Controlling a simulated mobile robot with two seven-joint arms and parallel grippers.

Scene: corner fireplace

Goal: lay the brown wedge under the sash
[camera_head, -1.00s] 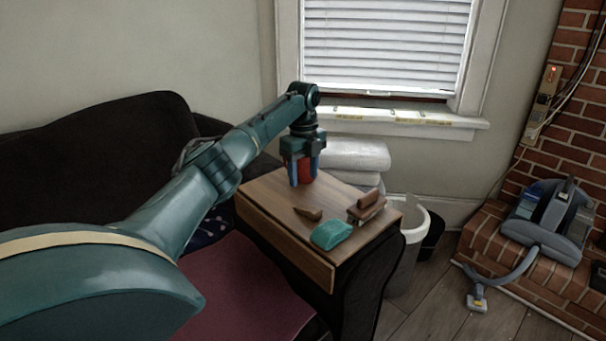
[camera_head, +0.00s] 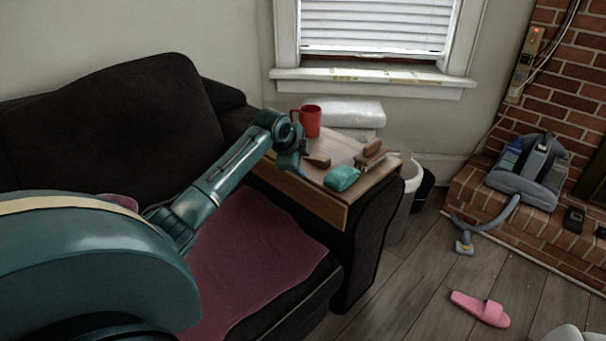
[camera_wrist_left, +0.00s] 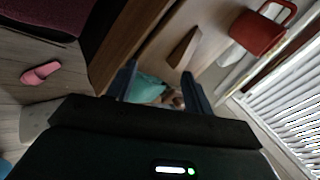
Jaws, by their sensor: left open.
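The brown wedge (camera_head: 318,161) lies on the wooden tray top (camera_head: 300,190) on the sofa arm. It also shows in the left wrist view (camera_wrist_left: 184,47), beyond the fingertips. My left gripper (camera_head: 297,160) is just left of the wedge in the head view; its open fingers (camera_wrist_left: 159,70) hold nothing. The window sash (camera_head: 375,52) is at the back, above the white sill (camera_head: 370,76), with a dark strip below its bottom edge. My right gripper is in neither view.
A red mug (camera_head: 311,121) stands behind the wedge. A teal object (camera_head: 341,178) and a brown block-like item (camera_head: 370,153) lie to the right. A white bin (camera_head: 402,205) is beside the sofa arm. A pink slipper (camera_head: 480,308) lies on the floor.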

